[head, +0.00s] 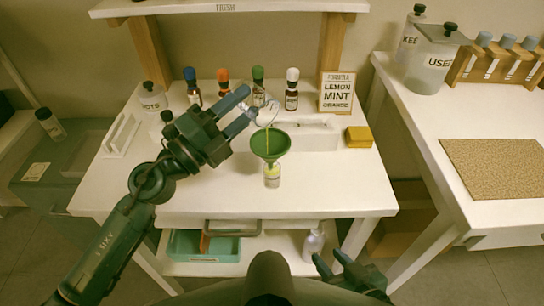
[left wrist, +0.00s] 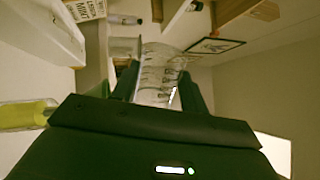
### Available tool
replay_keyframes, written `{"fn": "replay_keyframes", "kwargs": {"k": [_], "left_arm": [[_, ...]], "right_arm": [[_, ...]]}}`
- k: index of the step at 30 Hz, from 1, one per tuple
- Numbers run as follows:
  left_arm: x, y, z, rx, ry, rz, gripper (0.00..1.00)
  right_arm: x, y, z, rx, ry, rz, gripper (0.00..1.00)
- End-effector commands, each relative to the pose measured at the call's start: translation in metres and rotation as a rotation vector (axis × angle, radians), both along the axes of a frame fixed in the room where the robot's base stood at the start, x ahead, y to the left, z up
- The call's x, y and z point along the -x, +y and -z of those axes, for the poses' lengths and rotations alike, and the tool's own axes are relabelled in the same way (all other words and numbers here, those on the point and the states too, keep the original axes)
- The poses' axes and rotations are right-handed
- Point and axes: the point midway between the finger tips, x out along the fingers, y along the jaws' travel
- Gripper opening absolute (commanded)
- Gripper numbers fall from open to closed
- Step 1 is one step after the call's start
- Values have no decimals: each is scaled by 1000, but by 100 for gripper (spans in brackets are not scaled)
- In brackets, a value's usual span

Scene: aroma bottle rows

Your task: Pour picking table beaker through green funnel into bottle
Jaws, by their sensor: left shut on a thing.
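My left gripper (head: 243,105) is shut on a clear glass beaker (head: 267,113), tilted above the green funnel (head: 270,144). A thin yellowish streak shows between the beaker's lip and the funnel. The funnel sits upright in the mouth of a small clear bottle (head: 272,175) on the white table. The bottle has a pale yellow-green tint; its liquid level is too small to tell. In the left wrist view, the beaker (left wrist: 158,78) with its dark markings lies between my left fingers. My right gripper (head: 334,267) is open and empty, low in front of the table.
Bottles with blue (head: 192,88), orange (head: 223,86), green (head: 258,85) and white (head: 292,88) caps stand at the back. A recipe card (head: 337,92) and yellow sponge (head: 358,137) are at right. The front of the white table (head: 330,190) is clear.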

Motion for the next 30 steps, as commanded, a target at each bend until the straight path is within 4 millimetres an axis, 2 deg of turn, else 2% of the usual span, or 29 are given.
{"fn": "replay_keyframes", "kwargs": {"k": [14, 30], "left_arm": [[0, 0, -1, 3, 3, 0, 21], [-3, 3, -5, 150, 183, 0, 21]], "right_arm": [[0, 0, -1, 0, 1, 0, 36], [0, 0, -41, 0, 0, 0, 36]]}}
